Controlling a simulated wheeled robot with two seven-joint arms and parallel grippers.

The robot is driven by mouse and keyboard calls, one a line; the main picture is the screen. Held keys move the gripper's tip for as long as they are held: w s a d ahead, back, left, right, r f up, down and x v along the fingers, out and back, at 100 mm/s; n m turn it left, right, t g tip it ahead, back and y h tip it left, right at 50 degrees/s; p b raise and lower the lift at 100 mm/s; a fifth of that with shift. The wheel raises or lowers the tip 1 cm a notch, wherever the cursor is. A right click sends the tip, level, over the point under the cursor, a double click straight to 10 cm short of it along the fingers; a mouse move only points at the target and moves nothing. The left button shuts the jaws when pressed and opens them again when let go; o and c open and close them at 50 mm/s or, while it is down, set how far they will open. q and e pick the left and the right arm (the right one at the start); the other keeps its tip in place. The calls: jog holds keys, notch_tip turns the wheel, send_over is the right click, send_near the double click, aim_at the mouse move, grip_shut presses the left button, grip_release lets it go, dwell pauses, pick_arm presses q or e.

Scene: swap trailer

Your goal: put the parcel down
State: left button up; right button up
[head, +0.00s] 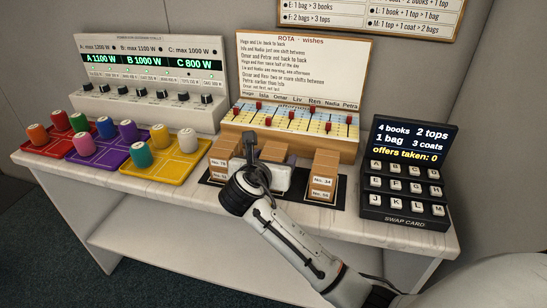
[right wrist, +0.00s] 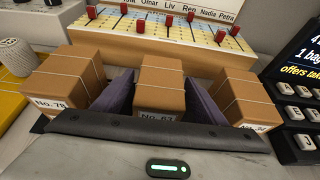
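Brown tied parcels stand in a row on a dark mat (head: 338,206) on the table. The middle parcel (right wrist: 158,84) has a number label, partly hidden by my gripper's edge. My right gripper (head: 258,160) is over the middle of the row, with one dark purple finger against each side of this parcel. Its underside is hidden, so I cannot tell whether it rests on anything. The left parcel, No. 78 (right wrist: 72,78), and the right parcel, No. 34 (head: 324,165), stand on either side, apart from the fingers. My left gripper is out of view.
The rota board (head: 300,65) with red sliders stands close behind the parcels. The swap card stand (head: 410,160) is at the right. Coloured trays, such as a yellow one (head: 178,170) with pegs, and a power panel (head: 150,65) are at the left.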

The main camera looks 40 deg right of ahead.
jog(key=shift+s+a+r, duration=0.1)
jog(key=shift+r, duration=0.15)
jog(key=p+v, duration=0.1)
jog(key=v, duration=1)
jog(key=shift+s+a, duration=0.25)
